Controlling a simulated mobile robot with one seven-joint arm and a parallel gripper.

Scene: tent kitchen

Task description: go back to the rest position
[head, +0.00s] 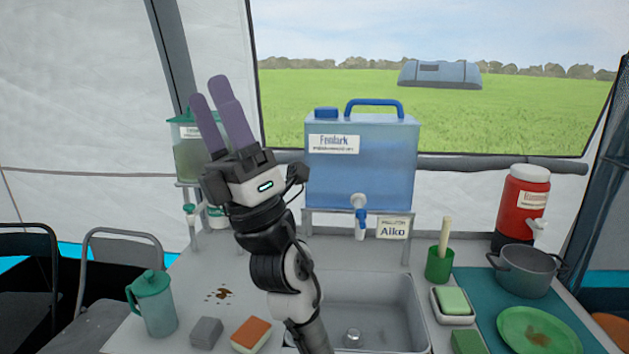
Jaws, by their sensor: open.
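My gripper (221,108) is raised above the counter, left of the blue water tank. Its two purple fingers point up and are apart, with nothing between them. My arm rises from the bottom of the picture, in front of the left side of the sink. The gripper and wrist hide part of the green-lidded dispenser behind them.
The blue water tank (382,165) stands on a rack behind the sink (375,310). A teal jug (154,305), a grey sponge (206,332) and an orange sponge (251,335) sit at left. A pot (528,272), green plate (539,330) and red drink cooler (523,203) stand at right.

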